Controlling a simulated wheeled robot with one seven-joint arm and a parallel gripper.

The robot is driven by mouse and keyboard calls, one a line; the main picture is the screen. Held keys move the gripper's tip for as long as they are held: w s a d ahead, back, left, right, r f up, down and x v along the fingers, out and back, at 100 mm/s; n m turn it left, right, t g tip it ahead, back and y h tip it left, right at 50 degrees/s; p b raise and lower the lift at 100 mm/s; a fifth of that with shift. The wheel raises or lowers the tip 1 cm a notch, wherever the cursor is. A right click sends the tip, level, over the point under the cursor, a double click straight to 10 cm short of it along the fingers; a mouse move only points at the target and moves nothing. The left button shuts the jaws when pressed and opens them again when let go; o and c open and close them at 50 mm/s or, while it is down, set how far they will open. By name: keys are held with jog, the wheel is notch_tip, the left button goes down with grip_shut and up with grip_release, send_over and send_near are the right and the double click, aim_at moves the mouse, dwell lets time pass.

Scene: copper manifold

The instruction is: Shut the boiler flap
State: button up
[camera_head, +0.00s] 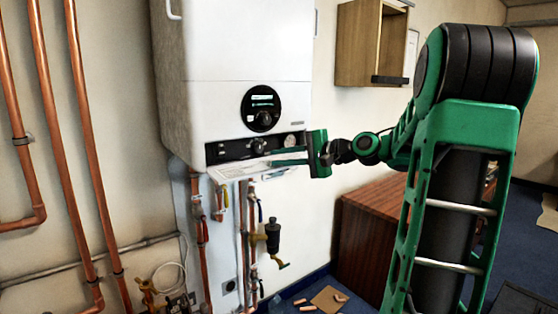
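The white boiler (240,75) hangs on the wall left of centre. Its boiler flap (228,173) is a pale panel hinged low on the front; it is folded down and juts out below the dark control strip (228,151), which is exposed. My gripper (272,152) comes in from the right with its green fingers pointing left. The fingers are spread apart with nothing seen between them. They are in front of the strip's right part and just above the flap's right end. I cannot tell whether a finger touches the flap.
Copper pipes (85,130) run up the wall at the left. Valves and pipes (272,236) hang under the boiler. A wooden cabinet (357,45) is on the wall at the right, with a brown wooden chest (365,245) below. Small parts lie on cardboard (328,299).

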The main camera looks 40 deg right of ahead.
grip_shut()
dwell(1.3)
grip_release()
jog(key=v, duration=1)
jog(key=shift+s, duration=0.3)
jog(key=shift+r, duration=0.1)
